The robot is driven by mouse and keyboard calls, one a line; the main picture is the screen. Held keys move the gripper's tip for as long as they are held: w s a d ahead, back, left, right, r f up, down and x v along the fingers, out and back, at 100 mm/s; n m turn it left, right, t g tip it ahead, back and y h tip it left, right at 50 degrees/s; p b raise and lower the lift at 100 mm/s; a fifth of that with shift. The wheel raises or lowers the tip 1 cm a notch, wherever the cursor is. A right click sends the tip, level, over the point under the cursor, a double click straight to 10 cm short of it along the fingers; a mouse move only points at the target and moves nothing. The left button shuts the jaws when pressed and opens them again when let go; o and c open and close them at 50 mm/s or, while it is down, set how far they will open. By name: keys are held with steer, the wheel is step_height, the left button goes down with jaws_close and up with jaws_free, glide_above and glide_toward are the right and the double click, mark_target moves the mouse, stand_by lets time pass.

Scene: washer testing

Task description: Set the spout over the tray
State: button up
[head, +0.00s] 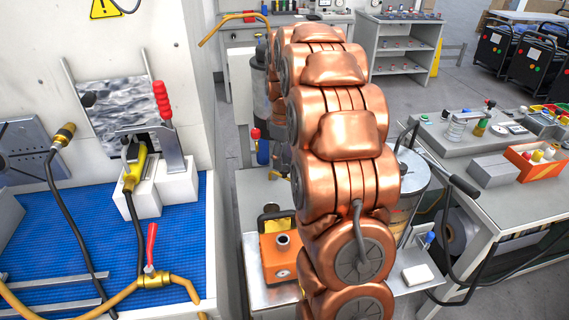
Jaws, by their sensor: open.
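A curved yellow-brass pipe that looks like the spout (228,20) shows at the top, left of my copper arm. Its free end hangs down at the left, near the white wall's edge, and its other end passes behind my arm. I cannot tell for certain which surface is the tray. My arm fills the middle of the head view, and my gripper is not visible.
A yellow-handled nozzle (135,168) and a red-handled clamp (162,100) stand on white blocks at the left. An orange box (280,257) sits on a metal cart. An orange bin (532,163) stands on the right bench. Floor shows between cart and back shelves.

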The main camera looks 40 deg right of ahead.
mark_target(284, 168)
steer(key=shift+f, duration=1.55)
steer(key=shift+c, duration=0.4)
jaws_close()
